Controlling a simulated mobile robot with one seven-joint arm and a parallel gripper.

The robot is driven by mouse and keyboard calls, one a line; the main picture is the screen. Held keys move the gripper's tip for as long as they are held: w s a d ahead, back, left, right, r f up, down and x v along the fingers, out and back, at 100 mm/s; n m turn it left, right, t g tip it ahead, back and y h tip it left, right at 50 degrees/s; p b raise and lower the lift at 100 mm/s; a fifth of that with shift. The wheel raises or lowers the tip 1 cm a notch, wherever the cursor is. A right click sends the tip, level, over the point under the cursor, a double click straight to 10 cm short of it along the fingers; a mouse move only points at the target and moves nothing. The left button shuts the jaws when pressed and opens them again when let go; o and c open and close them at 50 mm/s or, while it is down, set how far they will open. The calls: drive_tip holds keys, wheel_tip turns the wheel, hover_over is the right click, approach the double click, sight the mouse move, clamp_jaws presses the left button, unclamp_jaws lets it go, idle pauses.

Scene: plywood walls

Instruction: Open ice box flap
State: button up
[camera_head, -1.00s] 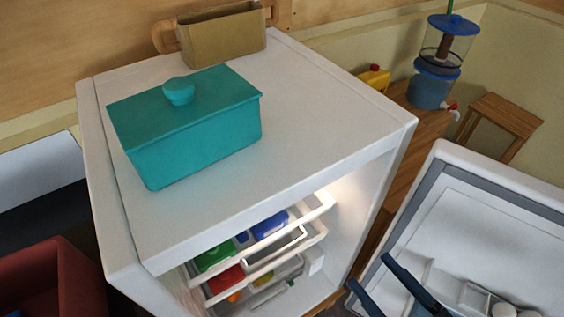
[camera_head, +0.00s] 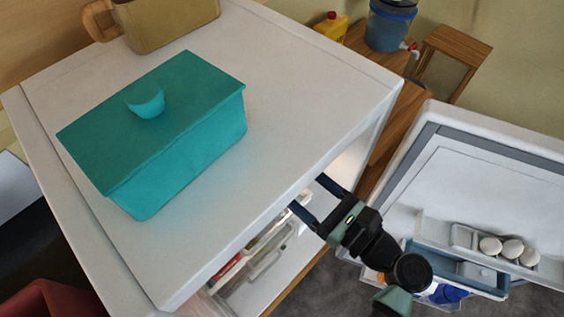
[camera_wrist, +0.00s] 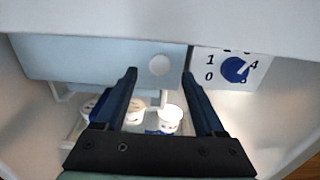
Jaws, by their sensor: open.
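The ice box flap (camera_wrist: 100,60) is a pale blue-grey panel under the fridge's top edge in the wrist view, with a round whitish spot (camera_wrist: 160,65) near its right end. It looks shut. My gripper (camera_wrist: 160,73) is open and empty, its two dark blue fingers pointing at the flap on either side of the spot. I cannot tell whether the tips touch it. In the head view my gripper (camera_head: 310,194) reaches into the open front of the white fridge (camera_head: 290,110), just under its top. The flap is hidden there.
A dial (camera_wrist: 236,69) sits right of the flap. White tubs (camera_wrist: 170,117) stand on a shelf below. The open fridge door (camera_head: 490,170) with eggs (camera_head: 512,249) is at the right. A teal lidded box (camera_head: 180,140) and a tan container (camera_head: 170,20) stand on the fridge.

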drive_tip(key=shift+x, duration=1.75)
clamp_jaws()
